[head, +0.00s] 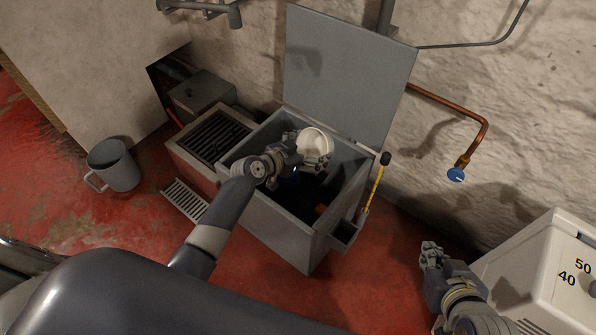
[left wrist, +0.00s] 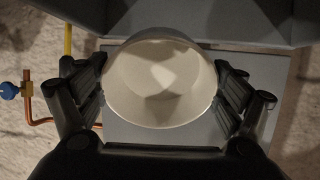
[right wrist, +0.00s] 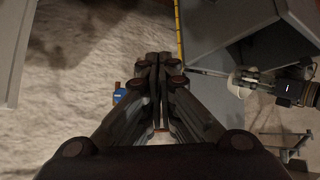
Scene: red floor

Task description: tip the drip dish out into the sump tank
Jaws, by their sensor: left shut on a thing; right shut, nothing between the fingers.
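The drip dish (head: 315,142) is a round, cream-white dish. My left gripper (head: 312,162) is shut on it, and in the left wrist view the fingers press on both sides of the dish (left wrist: 160,82). The dish is tilted on its side over the opening of the sump tank (head: 268,222). Its inside looks empty in the left wrist view. The sump tank is a grey box with its lid (head: 350,75) standing open against the wall; its inside is dark. My right gripper (head: 432,252) is shut and empty, off to the right of the tank; its fingers (right wrist: 158,65) meet in the right wrist view.
A yellow-handled stick (head: 376,183) stands in a small holder at the tank's right side. A grated box (head: 215,137) adjoins the tank on the left. A grey bucket (head: 114,165) stands further left. A copper pipe with a blue valve (head: 456,174) runs along the wall.

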